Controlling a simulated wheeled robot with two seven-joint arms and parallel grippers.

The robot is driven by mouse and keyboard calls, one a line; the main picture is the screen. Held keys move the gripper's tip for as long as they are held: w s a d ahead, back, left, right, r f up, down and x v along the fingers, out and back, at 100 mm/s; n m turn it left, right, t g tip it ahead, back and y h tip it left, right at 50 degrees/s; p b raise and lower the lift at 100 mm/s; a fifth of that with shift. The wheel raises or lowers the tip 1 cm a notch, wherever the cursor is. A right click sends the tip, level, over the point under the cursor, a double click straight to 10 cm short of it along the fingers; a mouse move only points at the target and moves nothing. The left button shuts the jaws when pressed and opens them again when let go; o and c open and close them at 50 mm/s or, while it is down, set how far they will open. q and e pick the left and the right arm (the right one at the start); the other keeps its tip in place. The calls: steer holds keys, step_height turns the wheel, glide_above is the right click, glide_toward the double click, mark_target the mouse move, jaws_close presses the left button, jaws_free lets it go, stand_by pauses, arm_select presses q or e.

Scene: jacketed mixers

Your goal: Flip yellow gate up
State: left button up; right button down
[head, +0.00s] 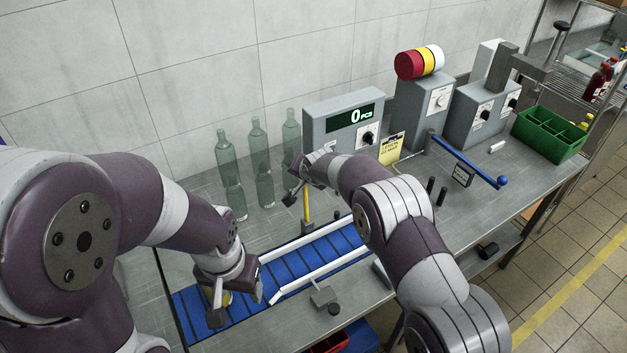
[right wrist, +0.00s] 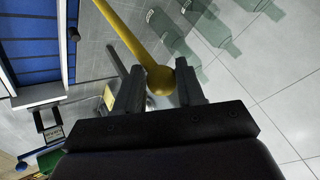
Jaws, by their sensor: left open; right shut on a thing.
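The yellow gate (head: 307,211) is a thin rod at the far side of the blue conveyor (head: 314,250). It stands steeply up from the belt's edge to my right gripper (head: 296,191). In the right wrist view the gate's rod (right wrist: 130,35) ends in a yellow ball (right wrist: 161,80). The right gripper's two fingers (right wrist: 158,88) are shut on the ball end. My left gripper (head: 236,295) is open and low over the near left part of the conveyor. Something small and yellowish shows beside its fingers, mostly hidden.
Several clear green bottles (head: 257,150) stand behind the conveyor near the wall. A grey counter box (head: 345,122) reading 0 stands behind the gate.

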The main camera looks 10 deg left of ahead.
steer(key=shift+a+f, duration=0.1)
steer(key=shift+a, duration=0.05)
stand_by(0.3)
steer(key=c, duration=1.1)
jaws_free()
steer(key=o, duration=0.3)
steer(key=shift+a, duration=0.15)
steer(key=shift+a+f, duration=0.1)
steer(key=shift+a, duration=0.1)
steer(key=shift+d, duration=0.15)
